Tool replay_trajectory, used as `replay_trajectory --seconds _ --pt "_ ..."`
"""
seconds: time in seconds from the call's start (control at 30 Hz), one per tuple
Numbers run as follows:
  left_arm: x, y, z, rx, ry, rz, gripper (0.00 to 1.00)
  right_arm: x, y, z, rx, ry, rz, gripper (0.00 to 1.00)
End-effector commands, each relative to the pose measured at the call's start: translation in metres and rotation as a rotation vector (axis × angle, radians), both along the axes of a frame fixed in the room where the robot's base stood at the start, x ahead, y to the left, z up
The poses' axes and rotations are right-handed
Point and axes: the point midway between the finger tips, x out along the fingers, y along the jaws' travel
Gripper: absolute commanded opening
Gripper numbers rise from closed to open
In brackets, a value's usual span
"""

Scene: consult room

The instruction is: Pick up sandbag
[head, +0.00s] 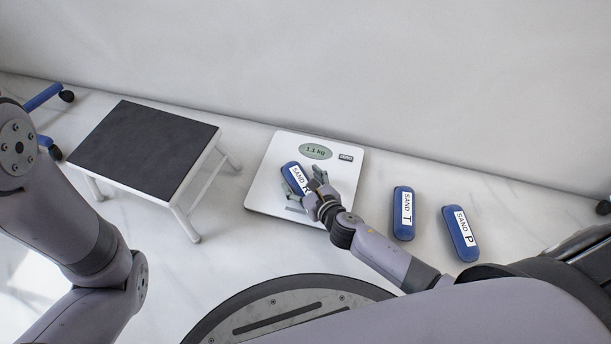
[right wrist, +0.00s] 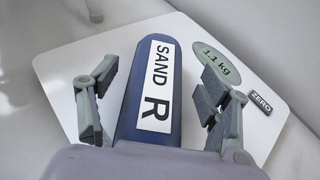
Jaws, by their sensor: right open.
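A blue sandbag labelled "SAND R" (head: 292,174) lies on a white scale (head: 264,196) whose display reads 1.1 kg. My right gripper (head: 310,194) is over the near end of this sandbag. In the right wrist view the gripper (right wrist: 155,100) is open, with one finger on each side of the sandbag (right wrist: 150,58) and a gap to each. Two more blue sandbags lie on the floor right of the scale: "SAND T" (head: 404,212) and "SAND P" (head: 461,234). My left arm shows at the left of the head view, but its gripper is out of view.
A step stool with a dark top (head: 145,147) stands left of the scale. Blue legs with black casters (head: 44,97) are at the far left. A white wall (head: 330,70) runs behind the scale. The floor between the scale and "SAND T" is clear.

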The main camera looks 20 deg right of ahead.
Motion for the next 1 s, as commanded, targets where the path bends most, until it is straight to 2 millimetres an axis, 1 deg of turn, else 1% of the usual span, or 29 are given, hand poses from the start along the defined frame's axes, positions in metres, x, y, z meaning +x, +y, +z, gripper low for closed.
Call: replay_trajectory --seconds 0.1,0.33,0.53,1.0 --pt "0.0003 0.0001 -0.0032 0.000 0.000 0.000 0.40 -0.0018 0.0046 -0.0028 0.001 0.001 0.001 0.72" --pt "-0.0015 0.0009 -0.0027 -0.001 -0.004 0.000 0.40 -0.0017 0.0046 -0.0020 0.000 0.001 0.001 0.71" --pt "-0.0038 0.0017 -0.0029 -0.003 -0.008 0.000 0.40 -0.0017 0.0043 -0.0021 0.000 0.001 0.001 0.58" --pt "-0.0015 0.0013 -0.0028 -0.003 -0.003 0.002 0.40 -0.0019 0.0043 -0.0025 0.001 0.001 0.001 0.26"
